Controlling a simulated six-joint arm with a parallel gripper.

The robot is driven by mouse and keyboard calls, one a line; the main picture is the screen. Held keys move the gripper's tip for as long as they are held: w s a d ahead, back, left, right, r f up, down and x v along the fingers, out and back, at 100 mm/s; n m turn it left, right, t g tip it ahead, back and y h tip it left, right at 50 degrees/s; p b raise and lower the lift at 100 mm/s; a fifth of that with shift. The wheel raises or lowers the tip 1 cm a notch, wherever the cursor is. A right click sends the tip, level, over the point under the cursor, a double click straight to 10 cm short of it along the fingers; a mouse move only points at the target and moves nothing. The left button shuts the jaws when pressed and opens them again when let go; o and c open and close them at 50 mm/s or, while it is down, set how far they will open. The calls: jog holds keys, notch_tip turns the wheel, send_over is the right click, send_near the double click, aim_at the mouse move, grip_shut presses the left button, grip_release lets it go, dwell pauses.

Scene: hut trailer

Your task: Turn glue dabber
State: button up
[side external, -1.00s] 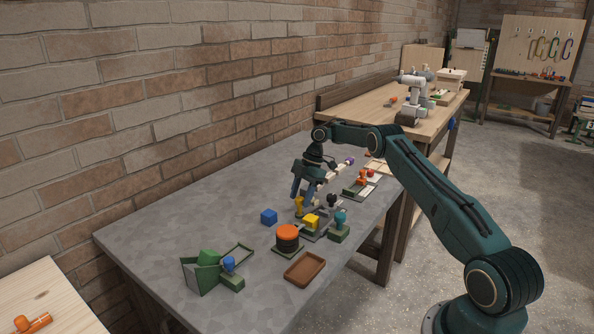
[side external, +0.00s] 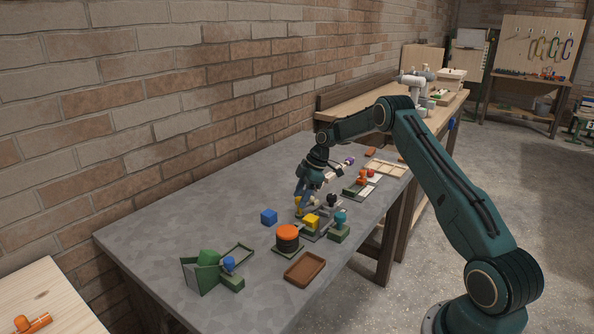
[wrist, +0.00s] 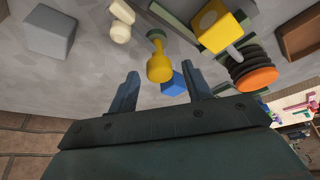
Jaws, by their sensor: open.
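The glue dabber looks to be the yellow waisted piece with a round end (wrist: 159,62). In the side view this yellow piece (side external: 299,208) stands on the grey table, partly hidden by my gripper. My gripper (wrist: 162,75) is open, with its two dark fingers apart and nothing held between them. In the wrist view the dabber's round end shows in the gap between the fingertips; I cannot tell whether either finger touches it. In the side view my gripper (side external: 301,198) is tilted, its fingers low at the dabber.
A blue cube (side external: 269,216) stands left of the dabber. A yellow block on a fixture (side external: 311,221), an orange-topped round stack (side external: 287,236) and a brown tray (side external: 305,268) lie nearer the front. Cream pieces (wrist: 121,21) lie close by.

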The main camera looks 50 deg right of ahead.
jog(key=m, duration=0.2)
jog(key=m+t+h, duration=0.1)
jog(key=m, duration=0.2)
jog(key=shift+s+a+h, duration=0.1)
jog(key=shift+a+h, duration=0.1)
jog(key=shift+h, duration=0.1)
jog(key=m+h, duration=0.1)
jog(key=m, duration=0.4)
jog(key=shift+a+t+h, duration=0.1)
jog(key=shift+t+h, duration=0.3)
jog(key=v, duration=1.4)
jog(key=s+a+r, duration=0.8)
jog(key=a+r, duration=0.3)
jog(key=a, duration=0.2)
jog(key=shift+a+r, duration=0.2)
jog(key=shift+a, duration=0.15)
